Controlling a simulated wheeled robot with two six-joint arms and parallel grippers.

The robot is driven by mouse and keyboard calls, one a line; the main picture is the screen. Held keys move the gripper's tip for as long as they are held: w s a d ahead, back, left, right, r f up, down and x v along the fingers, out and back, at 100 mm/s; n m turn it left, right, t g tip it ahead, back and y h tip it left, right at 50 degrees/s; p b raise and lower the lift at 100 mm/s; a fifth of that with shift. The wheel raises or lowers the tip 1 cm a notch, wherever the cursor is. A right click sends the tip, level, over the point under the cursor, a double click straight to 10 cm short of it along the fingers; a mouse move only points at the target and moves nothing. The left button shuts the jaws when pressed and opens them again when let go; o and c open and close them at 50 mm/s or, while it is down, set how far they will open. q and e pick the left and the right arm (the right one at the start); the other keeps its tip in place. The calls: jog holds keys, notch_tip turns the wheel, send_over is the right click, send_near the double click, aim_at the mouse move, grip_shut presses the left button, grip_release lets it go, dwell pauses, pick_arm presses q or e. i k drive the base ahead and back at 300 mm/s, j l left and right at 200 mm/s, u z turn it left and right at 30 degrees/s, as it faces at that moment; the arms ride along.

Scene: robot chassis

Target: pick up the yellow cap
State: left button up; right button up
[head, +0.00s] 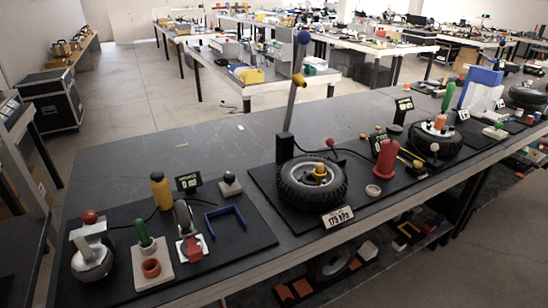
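A small yellow cap-like piece (320,170) sits at the hub of the black tyre (297,190) lying flat on a dark board, right of the middle of the head view. Another small yellow piece (299,80) is on the upright grey lever (290,108) behind that tyre. A yellow bottle-shaped object (161,192) stands on the left board. I cannot tell for certain which yellow piece is the cap. Neither of my grippers shows in the head view.
The left board (125,214) holds a red-knobbed metal part (91,254), a blue bracket (226,218) and a green-handled piece (143,234). The grey tabletop (215,142) behind the boards is mostly clear.

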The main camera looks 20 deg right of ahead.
aim_at(320, 167)
jog(key=i+l+u, duration=0.2)
jog(key=l+u, duration=0.15)
jog(key=l, duration=0.9)
jog(key=l+u, duration=0.4)
jog(key=l, duration=0.85)
